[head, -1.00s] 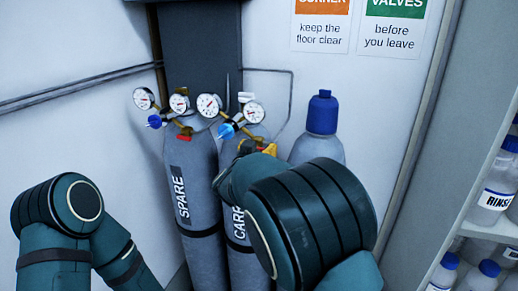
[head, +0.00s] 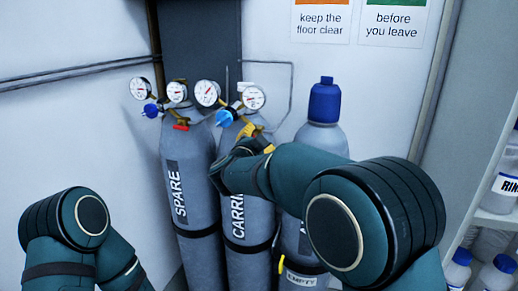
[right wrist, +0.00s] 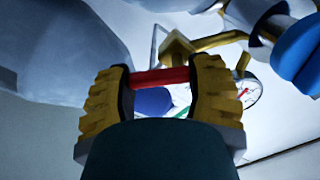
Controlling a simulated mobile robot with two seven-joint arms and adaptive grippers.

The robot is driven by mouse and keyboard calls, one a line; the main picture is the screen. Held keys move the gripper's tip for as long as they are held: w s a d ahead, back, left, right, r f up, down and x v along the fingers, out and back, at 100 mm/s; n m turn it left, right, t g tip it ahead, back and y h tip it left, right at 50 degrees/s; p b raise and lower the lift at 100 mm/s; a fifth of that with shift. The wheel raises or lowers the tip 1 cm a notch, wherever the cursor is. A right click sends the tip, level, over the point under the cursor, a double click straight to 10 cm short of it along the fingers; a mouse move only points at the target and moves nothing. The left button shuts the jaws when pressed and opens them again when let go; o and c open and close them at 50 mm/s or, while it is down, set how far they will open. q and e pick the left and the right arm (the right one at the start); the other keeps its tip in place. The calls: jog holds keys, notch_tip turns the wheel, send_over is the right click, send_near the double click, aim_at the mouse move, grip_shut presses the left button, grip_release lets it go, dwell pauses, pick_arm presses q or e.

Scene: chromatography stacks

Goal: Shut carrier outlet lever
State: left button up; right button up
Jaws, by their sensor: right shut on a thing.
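The carrier cylinder (head: 236,203) is a grey bottle lettered "CARRI…", with gauges and a blue knob (head: 225,117) on top. My right gripper (head: 250,147) is at its neck, just below the regulator. In the right wrist view its yellow-padded fingers (right wrist: 160,88) are closed on a red lever (right wrist: 160,77), which spans between the pads. A brass fitting (right wrist: 178,48) shows just beyond it. In the head view this lever is hidden behind the gripper. My left arm shows at the lower left, but its gripper is out of the picture.
The spare cylinder (head: 185,190), with its own red lever (head: 181,127), stands close to the left. A blue-capped cylinder (head: 322,135) tagged "EMPTY" stands to the right, partly behind my right arm. Shelves with bottles (head: 500,195) are at the far right.

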jog(key=m+b, duration=0.2)
jog(key=m, duration=0.1)
jog(key=f+m+b, duration=0.1)
jog(key=b, duration=0.1)
jog(key=shift+w+a+m, duration=0.1)
jog(key=shift+a+m, duration=0.15)
jog(key=shift+m, duration=0.15)
jog(key=shift+a+f+m+b, duration=0.15)
jog(key=shift+m+b, duration=0.8)
jog(key=shift+m, duration=0.15)
pick_arm(q)
notch_tip(320, 180, down, 8)
jog(key=b, duration=0.1)
jog(key=shift+s+b, duration=0.3)
pick_arm(e)
jog(key=shift+w+a+m, duration=0.1)
jog(key=shift+a+m, duration=0.1)
jog(key=shift+m, duration=1)
pick_arm(q)
jog(key=shift+d+f, duration=0.1)
jog(key=shift+f, duration=0.05)
pick_arm(e)
jog(key=o, duration=1.2)
jog(key=v, duration=1.2)
